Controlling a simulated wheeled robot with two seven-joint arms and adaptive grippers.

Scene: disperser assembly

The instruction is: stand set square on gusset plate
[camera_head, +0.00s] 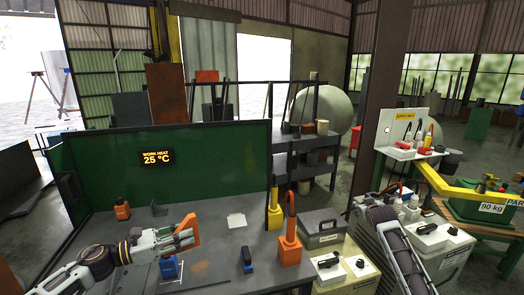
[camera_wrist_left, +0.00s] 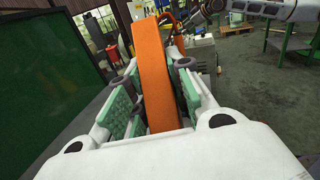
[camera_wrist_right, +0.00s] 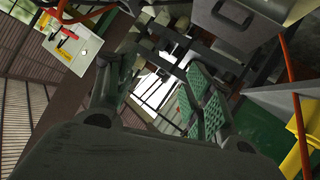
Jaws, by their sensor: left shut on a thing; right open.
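The orange set square (camera_head: 192,229) is held in the air above the workbench by my left gripper (camera_head: 182,240). In the left wrist view the set square (camera_wrist_left: 153,75) shows as a broad orange bar between the green pads of my left gripper (camera_wrist_left: 154,98), which is shut on it. A flat pale plate, which looks like the gusset plate (camera_head: 236,221), lies on the bench to the right of the left gripper, apart from the set square.
On the workbench (camera_head: 215,265) stand an orange bottle (camera_head: 122,210), a dark angled piece (camera_head: 159,209), a blue tool (camera_head: 170,267), a dark blue-black item (camera_head: 246,260) and an orange block with a curved handle (camera_head: 290,247). A green screen (camera_head: 200,180) closes the back.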

